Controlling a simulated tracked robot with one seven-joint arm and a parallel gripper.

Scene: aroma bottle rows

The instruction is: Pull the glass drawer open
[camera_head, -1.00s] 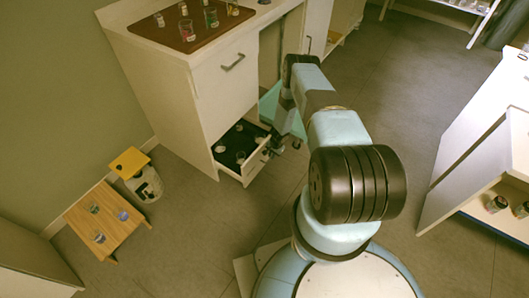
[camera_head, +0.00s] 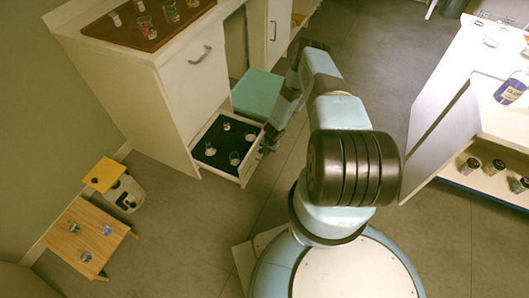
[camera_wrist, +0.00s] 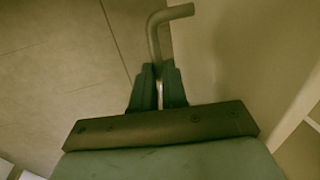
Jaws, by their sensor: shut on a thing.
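The glass drawer (camera_head: 246,172) is the low drawer of the white cabinet, and it stands open. Several small glasses (camera_head: 234,158) stand upright on its dark lining. My gripper (camera_head: 268,142) is at the drawer's front, low beside the cabinet. In the wrist view my gripper (camera_wrist: 158,88) is shut on the metal bar handle (camera_wrist: 154,38), whose bent end sticks out beyond the fingers. The pale drawer front (camera_wrist: 235,60) fills the right of that view.
An upper drawer (camera_head: 195,80) is shut. A teal box (camera_head: 257,93) is beside the open drawer. A wooden stool (camera_head: 85,232) with glasses and a yellow-topped bin (camera_head: 105,174) stand at the left. A white shelf unit (camera_head: 465,125) is at the right. Floor in front is clear.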

